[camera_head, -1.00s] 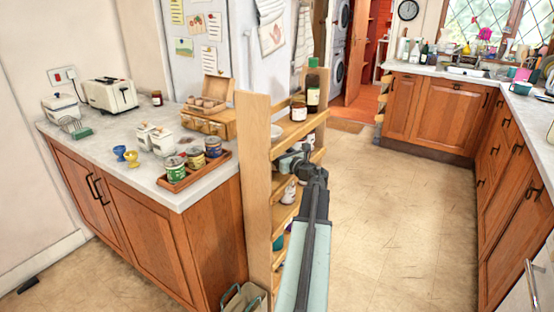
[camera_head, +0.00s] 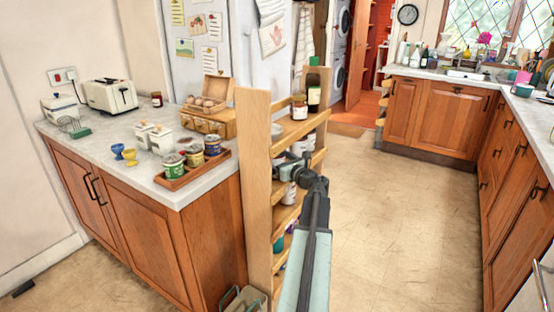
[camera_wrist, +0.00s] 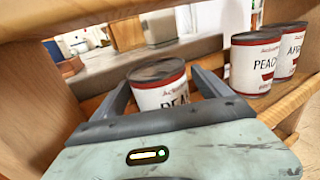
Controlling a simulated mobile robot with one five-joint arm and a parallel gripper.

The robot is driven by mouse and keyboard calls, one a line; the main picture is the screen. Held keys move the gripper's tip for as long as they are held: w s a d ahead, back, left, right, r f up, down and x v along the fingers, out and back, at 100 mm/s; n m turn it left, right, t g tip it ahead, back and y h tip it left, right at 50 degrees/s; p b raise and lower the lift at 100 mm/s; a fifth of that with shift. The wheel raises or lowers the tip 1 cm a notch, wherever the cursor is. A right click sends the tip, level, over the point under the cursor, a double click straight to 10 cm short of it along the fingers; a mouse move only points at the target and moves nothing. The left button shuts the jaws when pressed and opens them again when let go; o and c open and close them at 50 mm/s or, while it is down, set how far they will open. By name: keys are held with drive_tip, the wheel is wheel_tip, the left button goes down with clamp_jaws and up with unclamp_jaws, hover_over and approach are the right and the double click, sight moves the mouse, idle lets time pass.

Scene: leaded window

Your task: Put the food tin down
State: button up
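The food tin (camera_wrist: 160,88), with a cream and red label reading "PEA…" and a dark top, is between the fingers of my gripper (camera_wrist: 160,78) in the wrist view. The fingertips meet its left and right sides, so the gripper looks shut on it. The tin is upright, inside a wooden shelf unit (camera_head: 256,180). Its base is hidden behind my gripper, so I cannot tell whether it touches the shelf board. In the head view my gripper reaches in among the shelves and its fingers are hard to make out.
Two similar tins, one marked PEACH (camera_wrist: 255,65) and one beginning APR (camera_wrist: 291,50), stand to the right on the shelf. A shelf board runs close above my gripper. A counter (camera_head: 110,165) with a tray of tins (camera_head: 195,172) stands left; open floor (camera_head: 385,220) lies right.

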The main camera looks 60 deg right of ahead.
drive_tip(key=shift+r, duration=0.15)
drive_tip(key=v, duration=1.2)
